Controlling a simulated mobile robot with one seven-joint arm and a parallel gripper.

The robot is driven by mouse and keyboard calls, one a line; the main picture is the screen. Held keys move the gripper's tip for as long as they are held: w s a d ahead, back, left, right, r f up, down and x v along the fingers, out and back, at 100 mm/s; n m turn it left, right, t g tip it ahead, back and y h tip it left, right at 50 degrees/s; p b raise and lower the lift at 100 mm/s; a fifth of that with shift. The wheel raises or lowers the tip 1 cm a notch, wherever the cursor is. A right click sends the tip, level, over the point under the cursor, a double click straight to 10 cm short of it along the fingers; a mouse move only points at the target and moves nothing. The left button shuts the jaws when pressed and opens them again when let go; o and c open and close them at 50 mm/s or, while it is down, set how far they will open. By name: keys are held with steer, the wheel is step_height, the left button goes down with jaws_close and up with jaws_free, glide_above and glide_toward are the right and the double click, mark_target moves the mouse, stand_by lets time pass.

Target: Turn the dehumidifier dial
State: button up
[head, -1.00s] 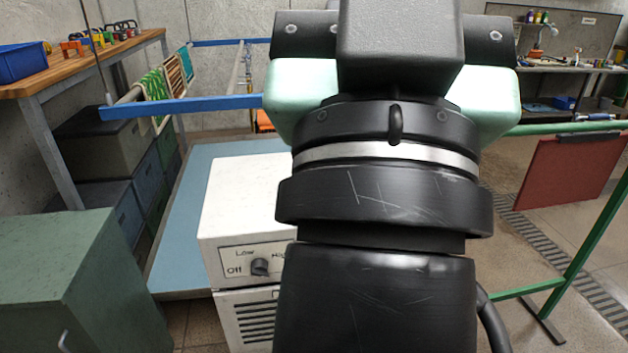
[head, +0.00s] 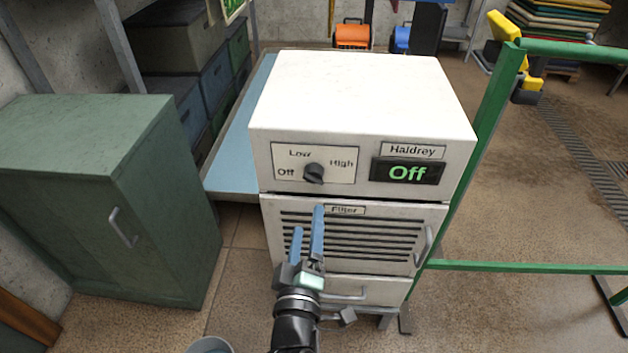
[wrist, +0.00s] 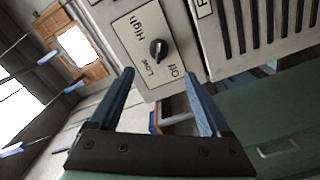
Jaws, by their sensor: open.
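The dehumidifier (head: 360,95) is a white box with a front panel labelled Off, Low and High. My gripper (head: 308,222) is open and empty, with blue fingers, in front of the filter grille, below the dial. In the wrist view the dial (wrist: 158,49) shows beyond and between the open fingertips (wrist: 159,75), apart from them.
A green cabinet (head: 95,200) stands to the left. A green metal frame (head: 492,120) stands close on the right. The filter cover (head: 350,237) has a handle at its right. Floor is open in front at the left.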

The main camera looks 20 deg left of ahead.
mark_target(313, 183)
steer(key=x, duration=1.2)
jaws_close()
steer(key=shift+m, duration=0.3)
steer(key=m+b, duration=0.3)
steer(key=m, duration=0.2)
steer(key=shift+f+m, duration=0.15)
steer(key=shift+m, duration=0.15)
steer(key=m+b, duration=0.2)
steer(key=m, duration=0.3)
steer(key=shift+b, duration=0.35)
steer(key=shift+m, duration=0.4)
